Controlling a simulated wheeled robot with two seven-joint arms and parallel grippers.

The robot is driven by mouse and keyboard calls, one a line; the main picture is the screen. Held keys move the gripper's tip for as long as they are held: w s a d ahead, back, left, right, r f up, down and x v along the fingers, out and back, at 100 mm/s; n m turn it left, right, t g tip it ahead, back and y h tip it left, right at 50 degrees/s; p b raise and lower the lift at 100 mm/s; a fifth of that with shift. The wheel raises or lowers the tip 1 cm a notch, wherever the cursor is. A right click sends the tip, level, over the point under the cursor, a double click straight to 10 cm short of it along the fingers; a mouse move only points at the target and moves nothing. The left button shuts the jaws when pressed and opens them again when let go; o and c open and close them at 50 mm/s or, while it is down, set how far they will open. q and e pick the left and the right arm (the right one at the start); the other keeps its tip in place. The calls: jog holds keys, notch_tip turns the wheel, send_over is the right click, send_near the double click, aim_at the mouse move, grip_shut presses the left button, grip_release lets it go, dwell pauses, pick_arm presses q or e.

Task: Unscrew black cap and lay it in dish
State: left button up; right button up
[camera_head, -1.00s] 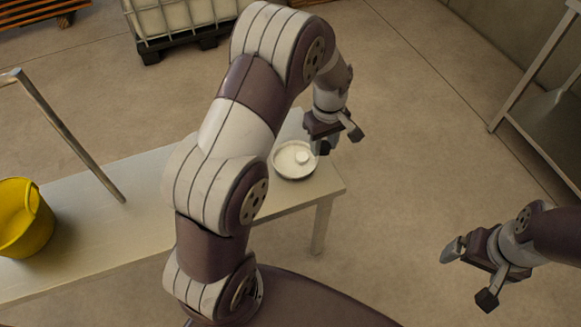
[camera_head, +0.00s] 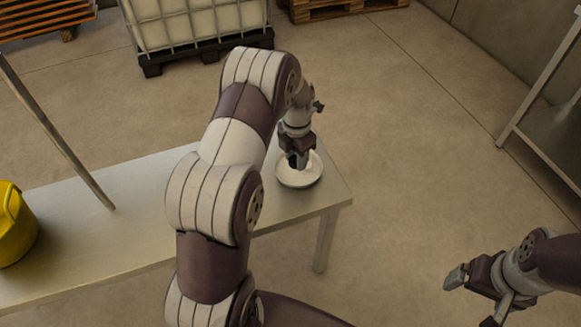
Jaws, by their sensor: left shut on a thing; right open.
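The white round dish (camera_head: 299,182) stands near the right end of the light grey table. My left gripper (camera_head: 299,164) points down into the dish, its fingers close together. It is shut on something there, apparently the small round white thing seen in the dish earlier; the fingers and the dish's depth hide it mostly. I see no black cap and no capped container in this view; my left arm covers part of the table. My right gripper (camera_head: 469,297) is open and empty, out over the floor at the lower right, cut by the bottom edge.
The table (camera_head: 90,235) is bare between bucket and arm. A caged white tank (camera_head: 197,22) on a dark pallet stands behind. A metal rack (camera_head: 545,125) is at the right.

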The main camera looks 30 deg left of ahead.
aim_at(291, 172)
pick_arm(q)
jog(key=shift+w+a+f, duration=0.25)
jog(key=shift+a+f, duration=0.4)
jog(key=shift+a, duration=0.3)
notch_tip(291, 172, down, 4)
jog(key=shift+r+b, duration=0.1)
jog(key=shift+b, duration=0.35)
